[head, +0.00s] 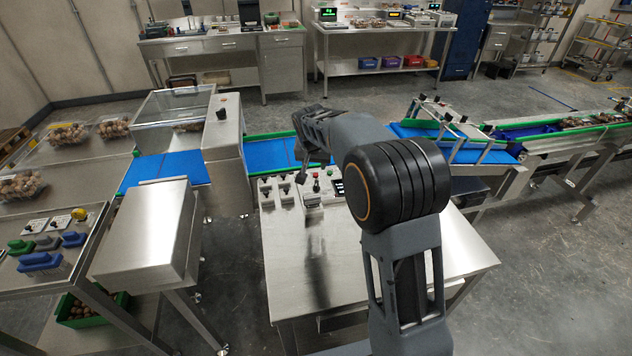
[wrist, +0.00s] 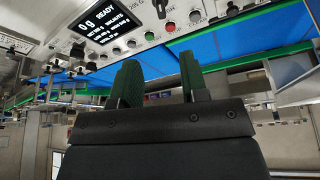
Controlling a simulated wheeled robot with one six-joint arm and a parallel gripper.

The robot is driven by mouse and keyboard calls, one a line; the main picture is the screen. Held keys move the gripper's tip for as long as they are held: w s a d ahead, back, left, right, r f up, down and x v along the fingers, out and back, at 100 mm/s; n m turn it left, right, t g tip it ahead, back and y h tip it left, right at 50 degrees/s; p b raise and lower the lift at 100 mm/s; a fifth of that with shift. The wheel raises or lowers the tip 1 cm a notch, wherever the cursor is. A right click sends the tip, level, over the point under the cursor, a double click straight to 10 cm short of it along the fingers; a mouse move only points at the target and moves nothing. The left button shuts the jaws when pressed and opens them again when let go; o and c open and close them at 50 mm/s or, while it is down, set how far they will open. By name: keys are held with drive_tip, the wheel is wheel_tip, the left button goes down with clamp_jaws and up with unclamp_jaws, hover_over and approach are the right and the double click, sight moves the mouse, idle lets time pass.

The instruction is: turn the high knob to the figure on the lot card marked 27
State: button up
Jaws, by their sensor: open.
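My gripper (wrist: 160,80) shows in the wrist view with two green-padded fingers, apart and with nothing between them. In the head view it (head: 301,176) is small and partly dark, over the back of the steel table. A light control panel (wrist: 110,35) fills the top of the wrist view, beyond the fingertips and apart from them. It bears a dark knob (wrist: 163,8), several buttons and a display (wrist: 92,25) that seems to read "0 g READY". I cannot tell which knob is the high one. No lot card marked 27 is readable.
The steel table (head: 300,255) is mostly bare at its front. Blue conveyors (head: 270,153) run behind it. A steel box (head: 150,220) stands to the left, beside a table with coloured blocks (head: 40,262) and small white plates (head: 35,226). My arm hides part of the table's right side.

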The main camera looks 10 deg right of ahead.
sight(316, 183)
drive_tip(key=p+x, duration=0.1)
drive_tip(key=x, duration=1.2)
drive_tip(key=shift+w+a+f, duration=0.1)
drive_tip(key=shift+f, duration=0.2)
drive_tip(key=shift+c, duration=0.4)
clamp_jaws()
